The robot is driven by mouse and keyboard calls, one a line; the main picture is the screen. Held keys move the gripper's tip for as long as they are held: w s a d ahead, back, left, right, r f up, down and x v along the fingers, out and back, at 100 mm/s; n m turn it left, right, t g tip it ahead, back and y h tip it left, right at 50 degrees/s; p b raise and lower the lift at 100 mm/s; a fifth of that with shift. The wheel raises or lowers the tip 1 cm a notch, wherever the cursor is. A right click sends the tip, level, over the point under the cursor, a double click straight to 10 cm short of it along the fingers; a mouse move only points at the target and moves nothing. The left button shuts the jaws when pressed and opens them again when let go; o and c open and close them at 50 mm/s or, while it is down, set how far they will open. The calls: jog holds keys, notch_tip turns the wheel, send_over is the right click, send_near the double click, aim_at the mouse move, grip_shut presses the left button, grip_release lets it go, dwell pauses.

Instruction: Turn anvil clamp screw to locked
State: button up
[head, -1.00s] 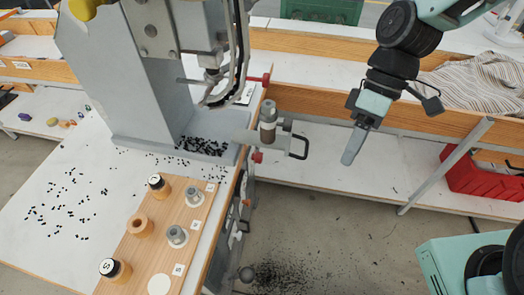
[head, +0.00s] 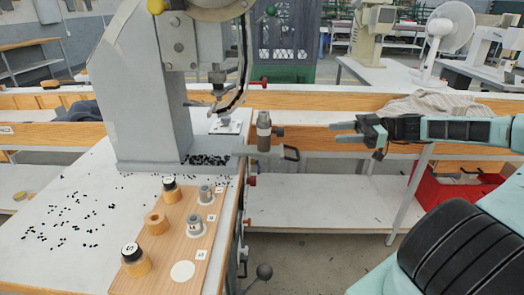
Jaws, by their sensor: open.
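The eyelet press (head: 150,90) stands on the left bench. A small dark knob (head: 279,131) sticks out of the anvil's right side. A black loop handle (head: 291,153) sits just below it. I cannot tell for sure which of these is the clamp screw, nor whether it is locked. My gripper (head: 336,132) is to the right of the anvil, level in the picture, fingers pointing left at the knob. It is open and empty, apart from both parts.
A wooden board (head: 165,245) with several dies and jars lies on the press bench. Black eyelets (head: 75,225) are scattered there. A long bench (head: 330,175) runs behind, with a red bin (head: 450,195) on the right. The floor between is clear.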

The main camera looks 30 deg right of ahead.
aim_at(277, 132)
jog(key=w+a+p, duration=0.1)
jog(key=w+a, duration=0.3)
jog(key=a, duration=0.2)
jog(key=w+a+t+p, duration=0.1)
jog(key=w+a, duration=0.3)
jog(key=a, duration=0.3)
jog(key=shift+a+r, duration=0.1)
jog(key=c, duration=1)
